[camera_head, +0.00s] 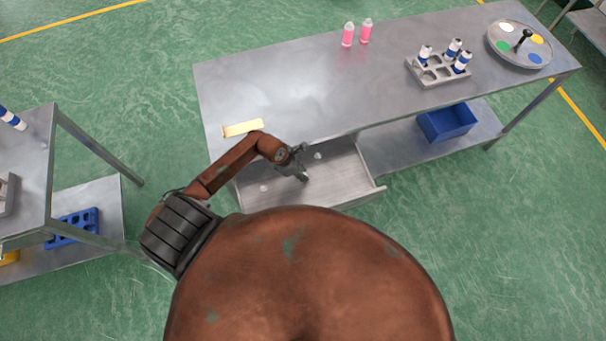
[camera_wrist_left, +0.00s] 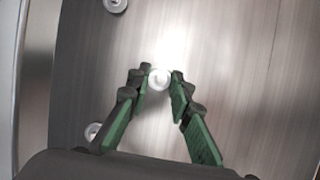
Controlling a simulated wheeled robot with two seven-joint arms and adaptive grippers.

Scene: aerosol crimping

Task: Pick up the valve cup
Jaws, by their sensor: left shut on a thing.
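My left gripper (camera_head: 303,177) reaches down into an open metal drawer (camera_head: 345,178) under the table's front edge. In the left wrist view, its green-padded fingers (camera_wrist_left: 160,84) are closed around a small white round valve cup (camera_wrist_left: 159,78), held between the fingertips. Two other white valve cups lie on the drawer floor, one at the far side (camera_head: 318,155) and one at the left (camera_head: 263,188). They also show in the left wrist view, at the top (camera_wrist_left: 115,5) and at lower left (camera_wrist_left: 93,131), partly hidden by the finger. My right gripper is not in view.
The metal table (camera_head: 300,85) holds a yellow strip (camera_head: 243,128), two pink bottles (camera_head: 348,35), a grey rack (camera_head: 440,72) with blue-white cans and a round tray (camera_head: 518,60) with coloured discs. A blue bin (camera_head: 447,122) sits on the lower shelf. Another table (camera_head: 35,150) stands left.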

